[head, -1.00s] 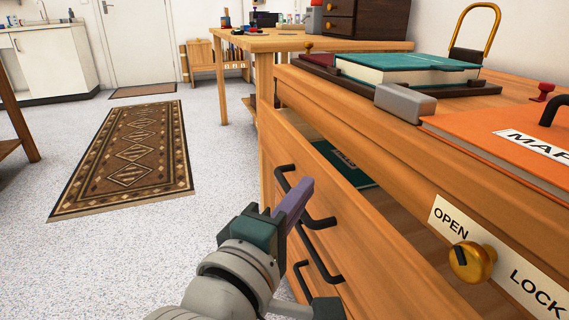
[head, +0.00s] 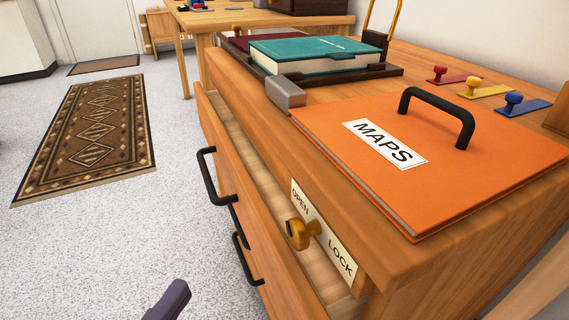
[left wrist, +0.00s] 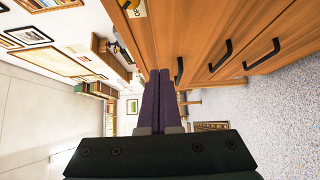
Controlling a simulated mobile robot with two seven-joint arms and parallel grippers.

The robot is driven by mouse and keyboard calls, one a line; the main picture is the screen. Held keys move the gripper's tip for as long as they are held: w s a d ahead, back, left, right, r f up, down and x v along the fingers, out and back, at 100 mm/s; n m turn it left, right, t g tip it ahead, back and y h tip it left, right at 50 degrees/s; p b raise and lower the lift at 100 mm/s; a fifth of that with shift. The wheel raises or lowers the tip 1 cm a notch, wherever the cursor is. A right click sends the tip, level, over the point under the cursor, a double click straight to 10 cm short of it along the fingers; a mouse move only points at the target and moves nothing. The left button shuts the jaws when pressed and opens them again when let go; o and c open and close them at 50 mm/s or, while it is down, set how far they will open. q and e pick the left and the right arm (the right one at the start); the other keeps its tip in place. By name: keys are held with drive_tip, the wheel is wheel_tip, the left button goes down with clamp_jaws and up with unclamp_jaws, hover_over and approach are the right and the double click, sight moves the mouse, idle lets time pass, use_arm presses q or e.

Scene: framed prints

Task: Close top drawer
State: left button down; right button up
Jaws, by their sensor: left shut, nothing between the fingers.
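The wooden cabinet's top drawer (head: 224,165) stands partly open in the head view, with a narrow strip of its inside showing. Its black bar handle (head: 207,178) is on the front. My left gripper (head: 172,297) is at the bottom edge of the head view, out in front of the drawers and apart from them; only its purple fingers show. In the left wrist view its fingers (left wrist: 160,78) are shut together and empty, beside the top handle (left wrist: 180,70) in the picture; I cannot tell how far apart they are in depth. My right gripper is not in view.
A brass knob (head: 302,232) on an OPEN/LOCK plate (head: 341,262) sits on the cabinet above the drawer. An orange MAPS folder (head: 450,180), a grey block (head: 285,91) and a teal book (head: 310,55) lie on top. Speckled floor left of the cabinet is clear up to a rug (head: 95,135).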

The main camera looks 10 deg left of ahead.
sight(254, 214)
use_arm(q)
drive_tip(key=w+d+b, duration=0.1)
drive_tip(key=w, duration=0.3)
drive_tip(key=w+b, duration=0.1)
drive_tip(key=w, duration=0.2)
drive_tip(key=w+d, duration=0.1)
drive_tip(key=w, duration=0.3)
drive_tip(key=shift+w+d+b, duration=0.35)
drive_tip(key=shift+b, duration=0.05)
drive_tip(key=shift+r, duration=0.1)
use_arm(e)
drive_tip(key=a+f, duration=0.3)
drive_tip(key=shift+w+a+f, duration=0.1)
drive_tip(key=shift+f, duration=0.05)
use_arm(q)
drive_tip(key=shift+w+d+b, duration=0.35)
drive_tip(key=shift+w+d, duration=0.25)
drive_tip(key=shift+d, duration=0.3)
drive_tip(key=shift+w+d, duration=0.2)
drive_tip(key=shift+d, duration=0.05)
drive_tip(key=shift+s+a, duration=0.1)
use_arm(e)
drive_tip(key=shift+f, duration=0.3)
